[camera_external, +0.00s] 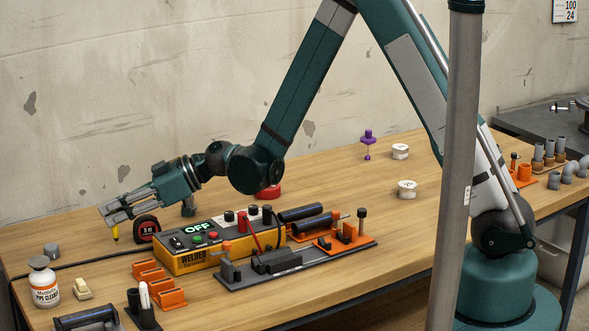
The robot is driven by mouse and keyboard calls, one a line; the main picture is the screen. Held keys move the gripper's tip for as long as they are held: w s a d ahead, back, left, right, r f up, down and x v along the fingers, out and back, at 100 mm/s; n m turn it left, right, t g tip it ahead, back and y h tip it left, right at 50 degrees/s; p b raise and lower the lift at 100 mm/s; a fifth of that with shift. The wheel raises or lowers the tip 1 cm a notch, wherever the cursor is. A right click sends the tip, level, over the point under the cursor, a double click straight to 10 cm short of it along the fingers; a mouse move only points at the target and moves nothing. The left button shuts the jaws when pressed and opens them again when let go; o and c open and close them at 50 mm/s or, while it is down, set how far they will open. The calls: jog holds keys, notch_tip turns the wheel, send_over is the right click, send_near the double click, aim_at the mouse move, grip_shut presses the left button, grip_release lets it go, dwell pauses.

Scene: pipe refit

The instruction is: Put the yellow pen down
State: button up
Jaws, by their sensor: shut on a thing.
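The yellow pen (115,232) shows as a short yellow piece with a dark tip, pointing down below the fingertips of my gripper (108,214). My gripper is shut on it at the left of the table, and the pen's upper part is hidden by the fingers. The pen looks held above the wooden table (340,225); I cannot tell whether its tip touches the surface.
A black cable (70,264), a white bottle (43,284) and orange holders (160,284) lie nearer. A grey post (457,150) crosses the foreground.

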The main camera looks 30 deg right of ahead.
jog(key=shift+f+b, duration=0.45)
jog(key=shift+f, duration=0.15)
jog(key=o, duration=0.8)
jog(key=shift+d, duration=0.1)
jog(key=shift+v, duration=5.95)
jog(key=shift+s, duration=0.1)
